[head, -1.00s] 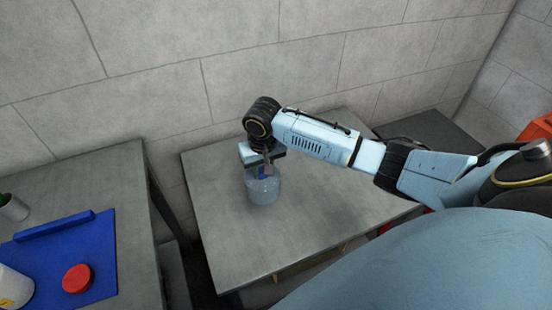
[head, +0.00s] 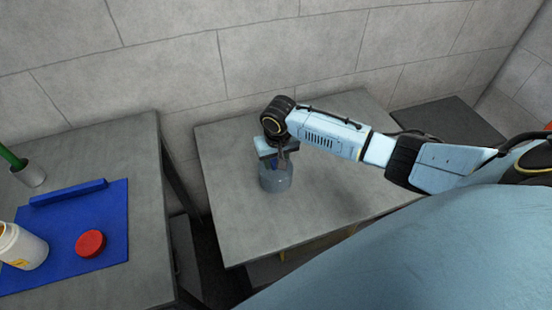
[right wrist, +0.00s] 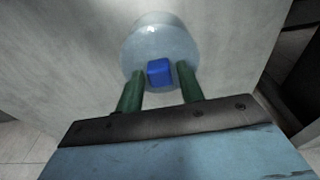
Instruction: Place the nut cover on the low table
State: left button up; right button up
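The nut cover (head: 276,181) is a rounded, translucent grey-blue piece with a blue block-shaped knob. It shows over the low table (head: 231,225), a grey-topped table in the middle of the head view. My right gripper (head: 276,163) points down from above, with one finger on each side of the knob. In the right wrist view the green fingers (right wrist: 160,82) flank the blue knob closely, and the nut cover (right wrist: 159,40) lies beyond them. I cannot tell whether its underside touches the table. My left gripper is not in view.
A second grey table (head: 145,215) at the left bears a blue mat (head: 60,215), a red lid (head: 90,244), a white jar (head: 22,247) and a metal cup (head: 31,175) with a green handle. A gap separates the tables. The low table's top around the cover is clear.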

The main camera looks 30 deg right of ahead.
aim_at(278, 172)
jog(key=shift+o, duration=0.7)
jog(key=shift+r, duration=0.25)
notch_tip(278, 172, up, 12)
jog(key=s+p, duration=0.1)
jog(key=p, duration=0.1)
jog(key=shift+s+a+p, duration=0.15)
jog(key=shift+s+p, duration=0.05)
jog(key=shift+p, duration=0.1)
jog(key=shift+f, duration=0.15)
dwell(0.8)
